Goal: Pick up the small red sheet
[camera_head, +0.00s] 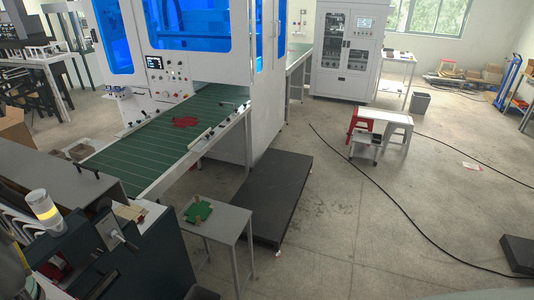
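A small, flat red sheet (185,122) with an irregular, notched outline lies on the green conveyor belt (150,137), near the belt's right side. Nothing is seen touching it from above. A green piece of similar cut-out shape (198,211) lies on a small grey table (226,222) in front of the conveyor, with a small tan block on it. My gripper does not show in this view.
A large white machine (185,60) with blue windows stands over the belt's far end. A dark low platform (268,195) lies right of the grey table. Black cables cross open floor (350,235) at right.

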